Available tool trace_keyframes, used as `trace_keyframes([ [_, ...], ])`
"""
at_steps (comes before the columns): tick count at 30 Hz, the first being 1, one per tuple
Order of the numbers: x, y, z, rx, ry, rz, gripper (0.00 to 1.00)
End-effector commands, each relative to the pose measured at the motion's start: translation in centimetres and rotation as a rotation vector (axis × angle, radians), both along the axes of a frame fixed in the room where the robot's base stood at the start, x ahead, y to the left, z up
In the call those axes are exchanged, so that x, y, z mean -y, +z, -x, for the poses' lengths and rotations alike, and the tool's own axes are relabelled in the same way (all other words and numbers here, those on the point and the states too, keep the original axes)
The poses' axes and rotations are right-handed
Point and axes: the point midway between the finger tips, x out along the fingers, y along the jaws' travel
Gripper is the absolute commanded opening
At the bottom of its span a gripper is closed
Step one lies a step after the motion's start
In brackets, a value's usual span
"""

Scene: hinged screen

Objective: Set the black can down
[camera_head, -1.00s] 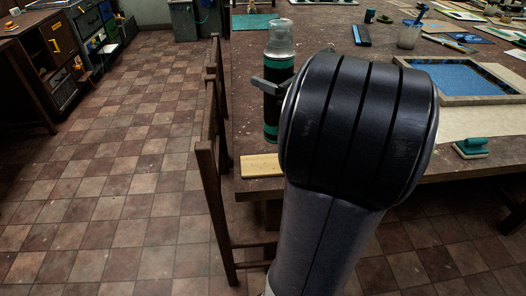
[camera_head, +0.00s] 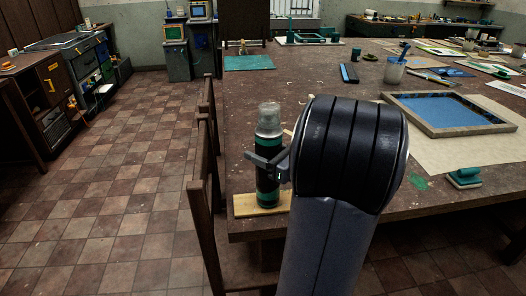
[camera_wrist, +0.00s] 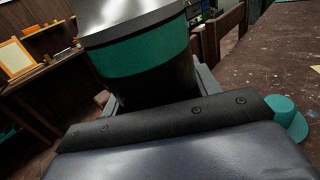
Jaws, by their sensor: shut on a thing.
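The black can (camera_head: 268,187) has teal bands and a clear cap. It stands upright in my gripper (camera_head: 266,163), whose jaws are shut on its middle. Its base overlaps a pale wooden strip (camera_head: 243,205) at the table's near left corner; whether it touches the strip I cannot tell. In the wrist view the can (camera_wrist: 150,82) fills the upper middle, its base hidden behind my gripper's body.
The table (camera_head: 300,80) has bare room behind the can. A chair (camera_head: 203,190) stands close on the left. A blue framed screen (camera_head: 450,110) and a teal-handled block (camera_head: 464,176) lie to the right.

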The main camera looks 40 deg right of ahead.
Motion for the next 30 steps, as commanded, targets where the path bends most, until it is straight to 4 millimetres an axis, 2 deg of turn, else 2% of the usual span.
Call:
trace_keyframes([
  [5,0.0,-0.2,0.0,0.002,0.000,0.001,0.18],
  [6,0.0,-0.4,0.0,0.000,0.000,0.000,0.59],
  [14,0.0,-0.3,0.0,0.000,0.000,0.000,0.80],
  [24,0.1,0.2,0.1,0.000,-0.001,0.000,0.80],
  [30,0.8,0.0,2.8,-0.001,-0.007,0.001,0.80],
])
